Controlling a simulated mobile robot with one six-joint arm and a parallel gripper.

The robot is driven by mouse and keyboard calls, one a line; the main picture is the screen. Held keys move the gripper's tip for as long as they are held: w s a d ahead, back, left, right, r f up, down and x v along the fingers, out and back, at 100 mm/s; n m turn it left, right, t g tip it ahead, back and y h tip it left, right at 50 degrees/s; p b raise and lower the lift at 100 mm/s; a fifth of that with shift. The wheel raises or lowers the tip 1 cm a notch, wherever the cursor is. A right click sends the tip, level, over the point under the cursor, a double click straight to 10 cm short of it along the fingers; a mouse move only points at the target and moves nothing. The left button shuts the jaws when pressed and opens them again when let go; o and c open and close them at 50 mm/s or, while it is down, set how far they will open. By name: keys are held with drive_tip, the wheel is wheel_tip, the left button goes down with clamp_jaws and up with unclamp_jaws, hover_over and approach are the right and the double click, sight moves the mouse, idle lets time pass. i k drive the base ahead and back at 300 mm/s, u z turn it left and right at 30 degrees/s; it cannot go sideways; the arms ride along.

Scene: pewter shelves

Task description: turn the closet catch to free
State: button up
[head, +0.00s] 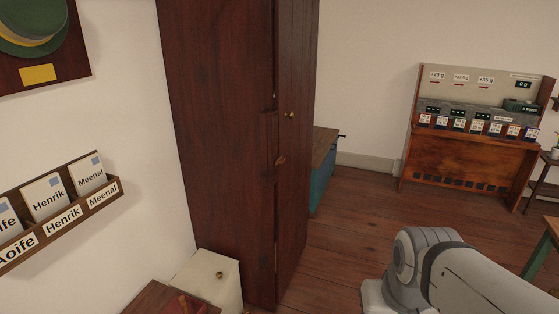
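The closet (220,140) is a tall dark-brown wooden cabinet left of centre in the head view. Its narrow right-hand face (297,150) carries a small brass knob (290,115). Near the vertical seam, lower down, is a small brown fitting (280,161), which looks like the catch. It is too small to tell how it is turned. The seam looks closed. My arm shows at the lower right, apart from the closet. My gripper is outside the picture.
A cream box (212,278) stands on the floor at the closet's foot. A blue chest (323,170) stands behind the closet. A wall rack (62,222) with name cards is at the left. A wooden counter (455,160) stands at the back right. Wooden floor (345,235) between is clear.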

sight(281, 160)
drive_tip(key=u, duration=0.4)
drive_tip(key=k, duration=0.45)
drive_tip(key=z, duration=0.35)
drive_tip(key=i, duration=1.5)
drive_tip(key=u, duration=0.05)
